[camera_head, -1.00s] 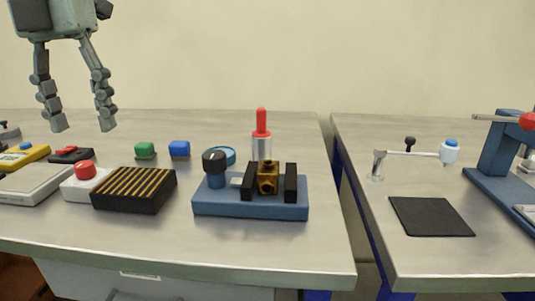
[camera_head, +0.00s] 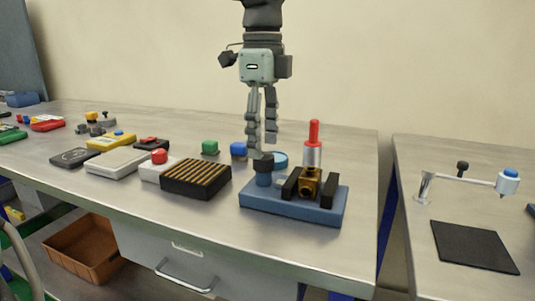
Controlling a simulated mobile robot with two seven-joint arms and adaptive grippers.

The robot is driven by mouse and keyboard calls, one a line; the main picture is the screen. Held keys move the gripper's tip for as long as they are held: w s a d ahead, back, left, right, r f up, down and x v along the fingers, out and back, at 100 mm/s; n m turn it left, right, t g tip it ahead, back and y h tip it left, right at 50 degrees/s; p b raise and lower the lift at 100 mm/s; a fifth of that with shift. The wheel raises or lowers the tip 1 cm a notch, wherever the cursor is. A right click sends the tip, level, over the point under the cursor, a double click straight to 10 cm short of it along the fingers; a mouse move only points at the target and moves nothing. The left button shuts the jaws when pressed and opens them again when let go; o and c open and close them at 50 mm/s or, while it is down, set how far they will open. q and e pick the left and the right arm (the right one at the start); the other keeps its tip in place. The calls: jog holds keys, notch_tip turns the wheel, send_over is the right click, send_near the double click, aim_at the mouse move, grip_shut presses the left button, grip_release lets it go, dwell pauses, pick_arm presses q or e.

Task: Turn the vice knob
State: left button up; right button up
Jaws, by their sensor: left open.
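The vice has a blue base (camera_head: 292,208) and sits on the near bench. Two black jaws (camera_head: 327,192) stand on either side of a brass block (camera_head: 309,184). My left gripper (camera_head: 262,147) hangs fingers down just above the knob in the picture. Its fingers are apart with nothing between them. I cannot tell whether the left fingertip is over the knob or behind it; no grip on the knob shows. My right gripper is not in view.
A red-topped cylinder (camera_head: 313,150) stands behind the vice. A black ribbed box (camera_head: 196,179) lies to its left, with green (camera_head: 210,147) and blue (camera_head: 238,149) blocks behind. A blue ring (camera_head: 280,159) is close behind the knob. Bench room in front is clear.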

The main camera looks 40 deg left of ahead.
aim_at(264, 155)
pick_arm(q)
notch_tip(264, 155, down, 2)
jog(key=shift+f, duration=0.7)
jog(key=c, duration=1.2)
jog(key=shift+o, duration=0.2)
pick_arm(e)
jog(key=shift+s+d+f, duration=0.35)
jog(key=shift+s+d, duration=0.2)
